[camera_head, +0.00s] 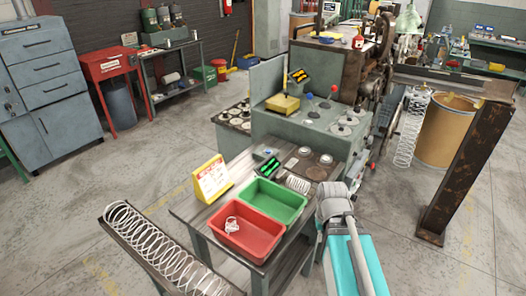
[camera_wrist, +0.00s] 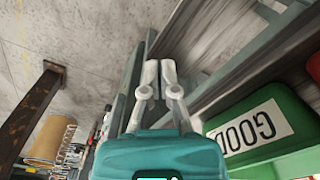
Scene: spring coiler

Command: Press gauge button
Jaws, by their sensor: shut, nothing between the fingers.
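My gripper (camera_wrist: 159,68) shows in the wrist view with its two pale fingers close together and nothing between them. It is beside the table frame, near the green bin marked GOOD (camera_wrist: 262,135). Two devices could be the gauge. One is a small dark device with green markings (camera_head: 267,166) lying on the table behind the bins. The other is a dark panel with yellow markings (camera_head: 299,76) above a yellow stand (camera_head: 283,104) on the grey machine. No button can be made out on either. The gripper is apart from both.
The green bin (camera_head: 274,200) and a red bin (camera_head: 243,238) holding a small pale item stand on the table, beside a yellow-white sign (camera_head: 212,180). A chute with a long spring (camera_head: 160,250) is at front left. A rusty post (camera_head: 465,170) stands at right. Open floor lies left.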

